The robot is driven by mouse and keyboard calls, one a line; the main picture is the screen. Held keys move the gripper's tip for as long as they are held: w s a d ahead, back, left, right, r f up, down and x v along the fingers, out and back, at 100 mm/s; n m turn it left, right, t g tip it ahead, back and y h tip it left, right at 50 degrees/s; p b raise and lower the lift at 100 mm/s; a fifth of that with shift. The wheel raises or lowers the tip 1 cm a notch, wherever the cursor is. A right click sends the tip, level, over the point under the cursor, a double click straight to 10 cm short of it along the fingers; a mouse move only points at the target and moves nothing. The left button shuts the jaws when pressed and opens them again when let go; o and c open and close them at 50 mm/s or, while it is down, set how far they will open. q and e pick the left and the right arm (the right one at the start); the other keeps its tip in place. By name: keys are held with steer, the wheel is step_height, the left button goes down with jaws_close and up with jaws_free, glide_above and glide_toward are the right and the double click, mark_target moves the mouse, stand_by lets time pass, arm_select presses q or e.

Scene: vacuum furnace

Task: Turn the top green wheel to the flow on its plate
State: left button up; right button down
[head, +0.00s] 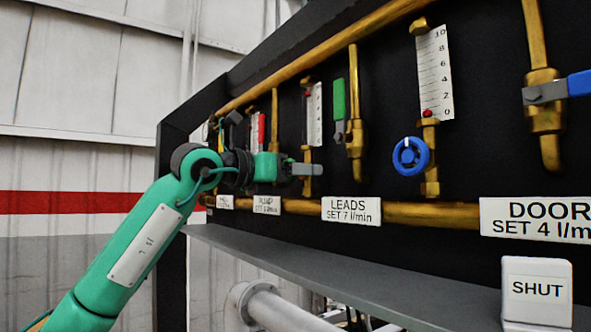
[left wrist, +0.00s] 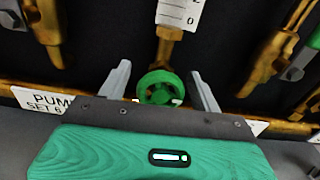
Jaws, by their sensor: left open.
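The green wheel (left wrist: 160,87) sits on a brass valve below a flow scale (left wrist: 180,12) in the left wrist view. My left gripper (left wrist: 161,76) is open, with one finger on each side of the wheel; I cannot tell whether they touch it. In the head view my left gripper (head: 312,169) is at the foot of the LEADS flow meter (head: 316,115) and hides the wheel there. The plate (head: 351,210) below reads LEADS SET 7 l/min. The float reading is too small to tell. My right gripper is not in view.
A blue wheel (head: 411,156) is on the DOOR meter to the right. A green lever (head: 339,98) and a blue lever (head: 580,84) are on neighbouring pipes. A grey ledge (head: 380,278) runs below the panel, with a SHUT sign (head: 537,289) at right.

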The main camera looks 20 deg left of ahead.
arm_select(q)
steer(key=shift+c, duration=0.3)
steer(key=c, duration=0.7)
steer(key=shift+c, duration=1.2)
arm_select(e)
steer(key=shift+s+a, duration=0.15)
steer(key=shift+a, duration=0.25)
arm_select(q)
steer(key=shift+m, duration=0.3)
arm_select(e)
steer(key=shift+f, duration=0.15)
arm_select(q)
steer(key=m+b, duration=0.2)
steer(key=m, duration=0.8)
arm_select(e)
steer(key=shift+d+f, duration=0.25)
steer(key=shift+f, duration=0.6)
arm_select(q)
steer(key=shift+m, duration=0.4)
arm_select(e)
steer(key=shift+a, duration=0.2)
